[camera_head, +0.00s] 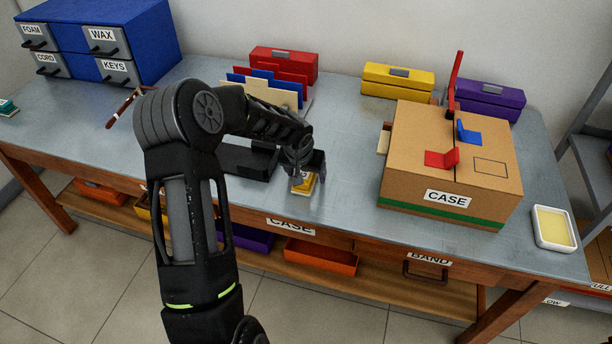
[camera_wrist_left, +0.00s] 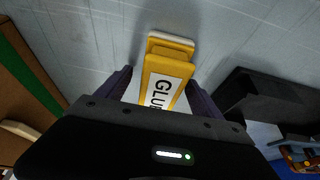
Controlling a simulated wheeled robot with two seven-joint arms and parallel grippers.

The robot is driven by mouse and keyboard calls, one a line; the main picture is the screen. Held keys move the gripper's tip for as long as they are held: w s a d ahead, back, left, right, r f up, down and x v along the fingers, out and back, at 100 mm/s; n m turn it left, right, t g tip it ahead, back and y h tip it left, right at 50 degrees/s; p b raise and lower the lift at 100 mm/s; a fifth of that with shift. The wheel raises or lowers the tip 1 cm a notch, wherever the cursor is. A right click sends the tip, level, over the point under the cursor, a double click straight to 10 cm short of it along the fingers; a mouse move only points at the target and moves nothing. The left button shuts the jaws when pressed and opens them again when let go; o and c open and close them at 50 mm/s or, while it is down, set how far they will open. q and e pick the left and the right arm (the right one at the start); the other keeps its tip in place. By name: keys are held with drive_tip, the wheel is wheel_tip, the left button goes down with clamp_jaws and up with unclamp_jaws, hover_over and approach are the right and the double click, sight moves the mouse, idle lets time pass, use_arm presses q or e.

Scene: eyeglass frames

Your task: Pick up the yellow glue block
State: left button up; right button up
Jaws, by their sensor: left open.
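The yellow glue block (camera_head: 303,185) sits on the grey workbench, partly hidden by my left gripper in the head view. In the left wrist view the glue block (camera_wrist_left: 170,75) is yellow with a white label reading "GLU" and a pale far end. My left gripper (camera_head: 304,170) points down over it and is open. In the left wrist view its two dark fingers (camera_wrist_left: 160,88) stand on either side of the block, with a gap visible near the fingertips. My right gripper is in neither view.
A cardboard box marked CASE (camera_head: 450,165) stands to the right, with a shallow tray (camera_head: 553,228) beyond it. A black stand (camera_head: 245,162) lies just left of the gripper. Blue drawers (camera_head: 100,40) stand at the back left. Red (camera_head: 284,66), yellow (camera_head: 398,80) and purple (camera_head: 490,100) boxes line the back.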

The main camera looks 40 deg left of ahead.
use_arm(q)
drive_tip(key=c, duration=1.5)
